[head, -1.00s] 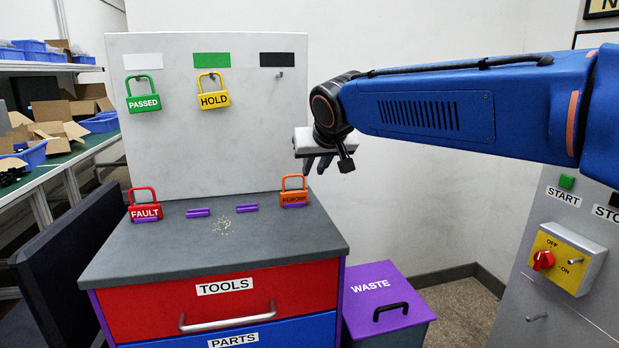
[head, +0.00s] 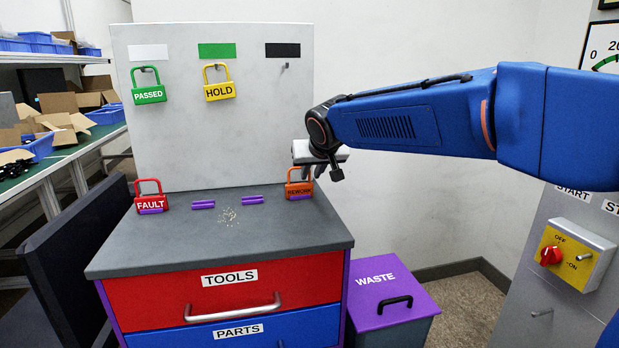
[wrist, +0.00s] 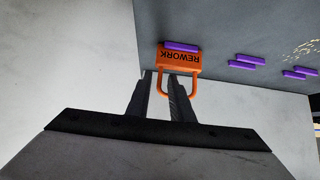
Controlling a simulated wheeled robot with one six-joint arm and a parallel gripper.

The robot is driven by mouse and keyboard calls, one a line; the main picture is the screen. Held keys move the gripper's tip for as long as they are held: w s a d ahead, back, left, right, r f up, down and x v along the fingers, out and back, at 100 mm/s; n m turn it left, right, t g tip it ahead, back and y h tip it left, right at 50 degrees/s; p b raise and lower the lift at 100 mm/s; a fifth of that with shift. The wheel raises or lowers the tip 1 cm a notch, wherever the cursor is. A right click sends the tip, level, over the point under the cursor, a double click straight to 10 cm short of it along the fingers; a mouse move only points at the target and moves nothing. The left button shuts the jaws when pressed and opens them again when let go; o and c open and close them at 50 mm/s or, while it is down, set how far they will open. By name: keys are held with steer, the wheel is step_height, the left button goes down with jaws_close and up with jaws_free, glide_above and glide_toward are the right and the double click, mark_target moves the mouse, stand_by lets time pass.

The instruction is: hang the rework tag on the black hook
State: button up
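The orange rework tag (head: 299,190) stands upright at the right end of the grey cabinet top, its base in a purple holder. It also shows in the wrist view (wrist: 178,60), upside down, with its loop towards my gripper. My gripper (wrist: 161,76) is open, with a gap between its two dark fingers. The fingertips are at the tag's loop, and one loop side appears between them; contact cannot be told. In the head view my gripper (head: 314,172) is just right of the tag. The black hook (head: 285,66) is a bare peg under the black label (head: 283,50) on the white panel.
The green passed tag (head: 149,94) and yellow hold tag (head: 220,91) hang on the panel. The red fault tag (head: 150,203) stands at the cabinet's left. Purple holders (head: 252,200) and crumbs (head: 229,216) lie between. A purple waste bin (head: 385,285) stands right of the cabinet.

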steer(key=shift+w+f, duration=0.25)
steer(key=shift+w, duration=0.05)
steer(key=shift+c, duration=0.3)
jaws_close()
step_height(320, 180, up, 10)
stand_by(0.3)
